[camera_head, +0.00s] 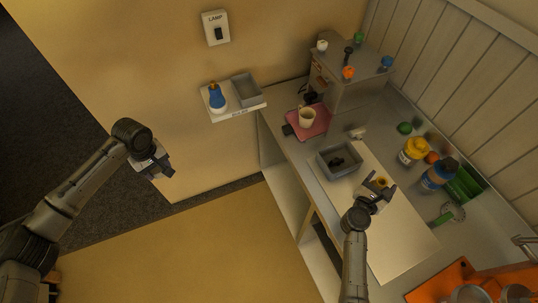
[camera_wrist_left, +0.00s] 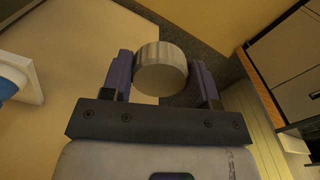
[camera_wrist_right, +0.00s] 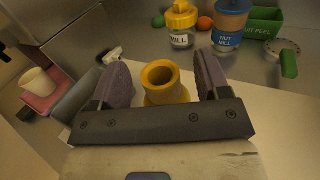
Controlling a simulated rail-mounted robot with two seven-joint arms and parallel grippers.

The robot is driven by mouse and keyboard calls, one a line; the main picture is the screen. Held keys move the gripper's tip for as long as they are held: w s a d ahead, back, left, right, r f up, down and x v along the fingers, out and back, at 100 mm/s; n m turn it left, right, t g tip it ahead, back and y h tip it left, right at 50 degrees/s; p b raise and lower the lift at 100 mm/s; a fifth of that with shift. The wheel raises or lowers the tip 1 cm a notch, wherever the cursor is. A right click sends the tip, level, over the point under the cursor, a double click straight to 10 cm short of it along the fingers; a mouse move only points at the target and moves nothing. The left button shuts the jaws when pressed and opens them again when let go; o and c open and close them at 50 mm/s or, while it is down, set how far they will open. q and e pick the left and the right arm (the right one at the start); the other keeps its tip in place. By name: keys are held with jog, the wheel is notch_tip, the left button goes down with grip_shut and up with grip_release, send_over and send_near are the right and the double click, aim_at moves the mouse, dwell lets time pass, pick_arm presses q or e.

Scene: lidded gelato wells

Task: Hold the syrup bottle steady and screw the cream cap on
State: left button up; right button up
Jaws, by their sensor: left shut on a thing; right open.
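My left gripper (camera_head: 158,168) is shut on a short, round, pale metallic-looking cap (camera_wrist_left: 160,68), seemingly the cream cap. It holds the cap in the air over the floor, left of the counter. A yellow open-mouthed bottle (camera_wrist_right: 166,82), seemingly the syrup bottle, stands upright at the white board; its yellow top shows in the head view (camera_head: 382,181). My right gripper (camera_head: 378,188) is open, and its fingers appear on either side of the bottle's neck. I cannot tell whether they touch it. The bottle's lower part is hidden behind the gripper.
The white board (camera_head: 400,240) has a grey tray (camera_head: 326,168) at its far-left end. Yellow (camera_head: 414,150) and blue (camera_head: 438,174) jars stand to its right. A pink mat (camera_head: 318,128) holds a cup (camera_head: 307,117). A wall shelf (camera_head: 236,114) carries a blue bottle (camera_head: 216,99).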

pick_arm(q)
jog(key=shift+r, duration=0.1)
pick_arm(e)
jog(key=shift+x, duration=1.15)
jog(key=shift+c, duration=0.4)
jog(key=c, duration=1)
pick_arm(q)
jog(key=shift+r, duration=0.15)
jog(key=shift+r, duration=2.35)
pick_arm(e)
jog(key=o, duration=1.1)
